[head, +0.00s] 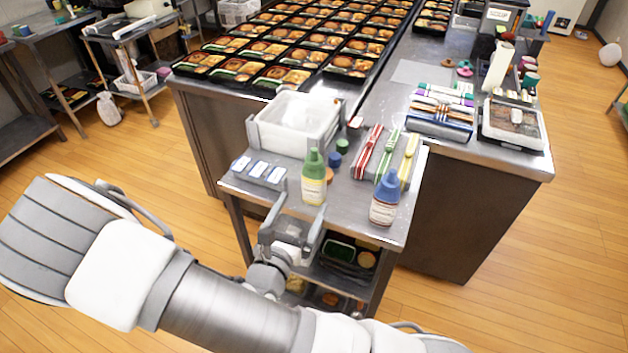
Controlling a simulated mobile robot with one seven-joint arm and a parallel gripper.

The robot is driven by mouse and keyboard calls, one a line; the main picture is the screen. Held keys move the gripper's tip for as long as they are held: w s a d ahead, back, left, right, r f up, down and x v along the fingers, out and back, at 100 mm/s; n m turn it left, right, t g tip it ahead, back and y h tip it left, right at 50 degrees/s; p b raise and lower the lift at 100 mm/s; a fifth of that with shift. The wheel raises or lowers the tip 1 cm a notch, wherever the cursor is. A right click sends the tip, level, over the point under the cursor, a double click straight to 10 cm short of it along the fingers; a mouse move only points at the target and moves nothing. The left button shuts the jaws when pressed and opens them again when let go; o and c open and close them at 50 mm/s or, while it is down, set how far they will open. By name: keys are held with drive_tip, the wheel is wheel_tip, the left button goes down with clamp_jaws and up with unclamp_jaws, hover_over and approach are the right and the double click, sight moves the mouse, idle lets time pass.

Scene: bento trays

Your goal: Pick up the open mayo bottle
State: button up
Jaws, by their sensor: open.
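Two squeeze bottles stand upright on the small metal cart (345,213). One is a yellow bottle with a green nozzle top (313,190), near the cart's front middle. The labels are too small to read, so I cannot tell which is the mayo or whether either is open. My gripper (297,226) is open with nothing visible between its fingers. It is at the cart's front edge, below and left of the green-topped bottle in the picture.
A white bin (295,122), a grey block with labelled pads (259,171), small round lids (335,159) and striped packets (368,151) crowd the cart top. Filled bento trays (235,69) cover the counter behind.

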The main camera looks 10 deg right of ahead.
sight(318, 171)
drive_tip(key=x, duration=1.2)
drive_tip(key=shift+w+f, duration=0.1)
drive_tip(key=shift+w, duration=0.25)
drive_tip(key=shift+c, duration=0.3)
drive_tip(key=c, duration=0.7)
